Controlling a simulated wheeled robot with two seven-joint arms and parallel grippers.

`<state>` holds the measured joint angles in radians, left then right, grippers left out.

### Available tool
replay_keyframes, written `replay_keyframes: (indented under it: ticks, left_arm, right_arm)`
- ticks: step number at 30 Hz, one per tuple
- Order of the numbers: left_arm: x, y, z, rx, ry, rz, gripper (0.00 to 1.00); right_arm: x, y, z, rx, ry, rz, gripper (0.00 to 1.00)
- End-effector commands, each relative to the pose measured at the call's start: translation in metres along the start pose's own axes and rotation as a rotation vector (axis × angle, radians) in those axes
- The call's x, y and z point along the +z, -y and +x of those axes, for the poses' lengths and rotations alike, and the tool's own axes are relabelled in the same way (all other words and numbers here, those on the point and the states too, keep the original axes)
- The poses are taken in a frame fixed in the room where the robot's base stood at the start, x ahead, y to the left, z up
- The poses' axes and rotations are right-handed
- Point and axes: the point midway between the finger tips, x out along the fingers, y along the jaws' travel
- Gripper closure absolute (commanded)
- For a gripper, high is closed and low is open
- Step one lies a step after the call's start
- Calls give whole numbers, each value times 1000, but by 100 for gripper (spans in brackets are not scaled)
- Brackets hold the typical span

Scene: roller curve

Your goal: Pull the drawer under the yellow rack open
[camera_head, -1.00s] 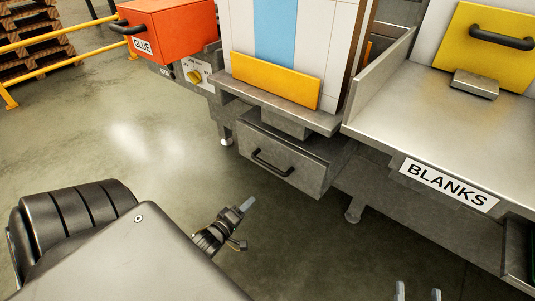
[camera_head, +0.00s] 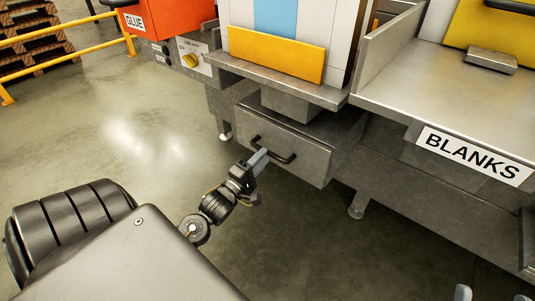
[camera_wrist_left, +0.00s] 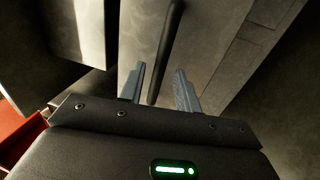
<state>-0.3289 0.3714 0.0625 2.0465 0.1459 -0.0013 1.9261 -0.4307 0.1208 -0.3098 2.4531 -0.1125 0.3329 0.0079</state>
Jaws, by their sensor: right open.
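The grey metal drawer (camera_head: 300,161) with a black bar handle (camera_head: 288,158) sits below the yellow rack (camera_head: 276,54). I cannot tell whether its front stands out from the frame. My left gripper (camera_head: 260,159) is at the left part of the handle in the head view. In the left wrist view the dark handle (camera_wrist_left: 167,50) runs between the two parted fingertips of the left gripper (camera_wrist_left: 159,85), with gaps beside it; contact is not clear. My right gripper (camera_head: 492,295) shows only its parted fingertips at the bottom right edge, empty and away from the drawer.
A steel table labelled BLANKS (camera_head: 430,95) stands to the right, with a metal block (camera_head: 491,60) on it. An orange GLUE box (camera_head: 170,18) and a panel with a yellow knob (camera_head: 191,60) are at the left. The floor before the drawer is clear.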

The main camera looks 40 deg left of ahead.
Motion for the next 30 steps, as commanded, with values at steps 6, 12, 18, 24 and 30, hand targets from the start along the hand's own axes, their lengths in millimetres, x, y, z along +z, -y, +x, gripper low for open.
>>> replay_keyframes:
  ticks: [6,12,18,24,30]
  left_arm:
    - [0,1,28,1,2,1,67]
    - [0,0,36,-1,1,1,67]
    - [0,0,36,-1,1,1,67]
    - [0,0,35,-1,0,1,92]
    - [0,0,35,-1,0,1,100]
  right_arm:
    - [-8,-5,-3,14,-79,-10,39]
    - [-11,-6,-3,18,-104,-13,39]
    - [-12,-6,-3,18,-104,-12,39]
    - [-12,-6,-3,17,-103,-12,39]
    - [-12,-6,-3,17,-103,-12,39]
